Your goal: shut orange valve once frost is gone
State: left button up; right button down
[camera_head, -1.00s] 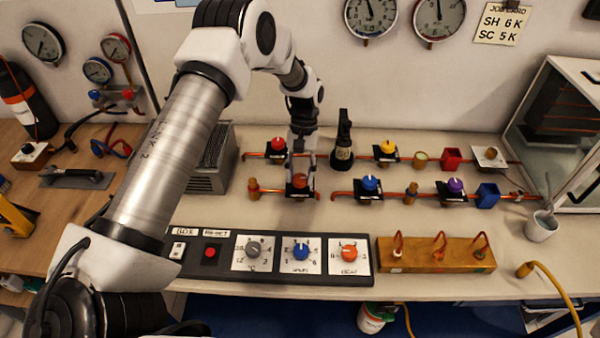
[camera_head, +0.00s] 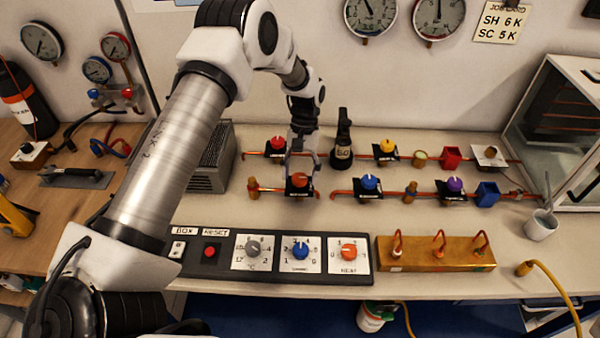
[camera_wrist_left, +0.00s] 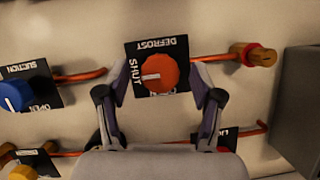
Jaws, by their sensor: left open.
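The orange valve (camera_head: 299,181) sits on the front copper pipe, left of the blue valve. In the left wrist view the orange knob (camera_wrist_left: 155,73) stands on a black plate marked DEFROST, SHUT and OPEN; its white mark points left, to the side of the word SHUT. My left gripper (camera_head: 301,165) is open just above and behind the knob. Its two fingers (camera_wrist_left: 160,92) stand apart on either side of the plate's lower part, with nothing between them held. I see no clear frost on the pipes at this size. My right gripper is not in view.
Blue (camera_head: 370,183), purple (camera_head: 455,186), red (camera_head: 278,144) and yellow (camera_head: 387,147) valves stand close by. The control box (camera_head: 210,275) and a brass block (camera_head: 435,265) lie in front. A grey finned unit (camera_head: 207,180) is at left.

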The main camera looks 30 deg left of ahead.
pick_arm(q)
jog(key=v, duration=1.2)
jog(key=shift+f, duration=0.1)
